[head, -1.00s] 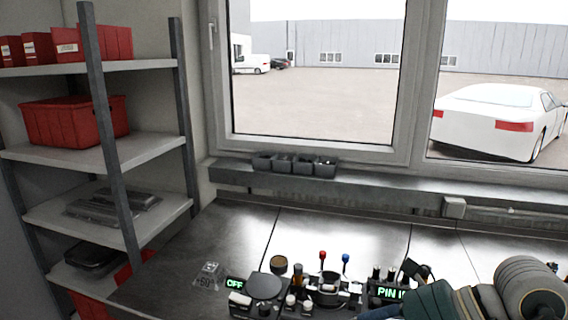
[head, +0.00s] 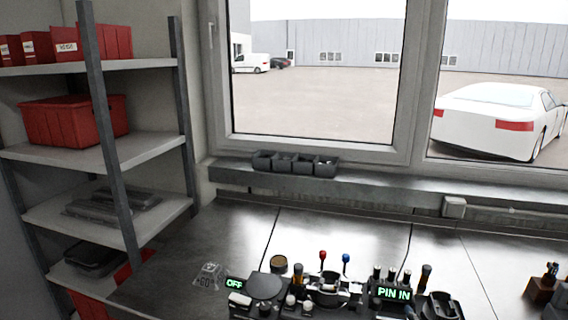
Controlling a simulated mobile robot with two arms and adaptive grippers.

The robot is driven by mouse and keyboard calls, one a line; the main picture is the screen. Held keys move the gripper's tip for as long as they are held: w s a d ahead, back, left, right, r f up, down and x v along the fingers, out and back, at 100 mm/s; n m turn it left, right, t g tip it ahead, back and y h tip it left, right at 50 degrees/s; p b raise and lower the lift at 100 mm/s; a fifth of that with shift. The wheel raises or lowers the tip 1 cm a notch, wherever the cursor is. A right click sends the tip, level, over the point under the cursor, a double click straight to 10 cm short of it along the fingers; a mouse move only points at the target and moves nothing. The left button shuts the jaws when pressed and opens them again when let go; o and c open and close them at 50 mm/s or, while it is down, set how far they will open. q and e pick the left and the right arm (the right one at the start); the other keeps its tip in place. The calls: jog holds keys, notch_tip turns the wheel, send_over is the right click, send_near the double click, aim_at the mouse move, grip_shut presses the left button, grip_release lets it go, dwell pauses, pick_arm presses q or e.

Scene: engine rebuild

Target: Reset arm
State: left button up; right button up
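Neither of my grippers shows in the head view, and no part of my arms is clearly in view. On the workbench (head: 225,232) stands a dark device with a round plate (head: 265,285) and a green "OFF" display (head: 235,283). Beside it is a second unit with a green "PIN IN" display (head: 393,293). A red-tipped lever (head: 322,256) and a blue-tipped lever (head: 346,259) stand upright behind them. A dark round-mouthed holder (head: 443,306) sits at the bottom, right of the "PIN IN" display.
A small brown-topped round tin (head: 278,262) and a clear marked block (head: 208,274) lie on the bench. A wooden holder (head: 542,288) stands at the right. Dark bins (head: 295,163) line the sill. A shelf with red boxes (head: 73,120) stands left. The bench's middle back is clear.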

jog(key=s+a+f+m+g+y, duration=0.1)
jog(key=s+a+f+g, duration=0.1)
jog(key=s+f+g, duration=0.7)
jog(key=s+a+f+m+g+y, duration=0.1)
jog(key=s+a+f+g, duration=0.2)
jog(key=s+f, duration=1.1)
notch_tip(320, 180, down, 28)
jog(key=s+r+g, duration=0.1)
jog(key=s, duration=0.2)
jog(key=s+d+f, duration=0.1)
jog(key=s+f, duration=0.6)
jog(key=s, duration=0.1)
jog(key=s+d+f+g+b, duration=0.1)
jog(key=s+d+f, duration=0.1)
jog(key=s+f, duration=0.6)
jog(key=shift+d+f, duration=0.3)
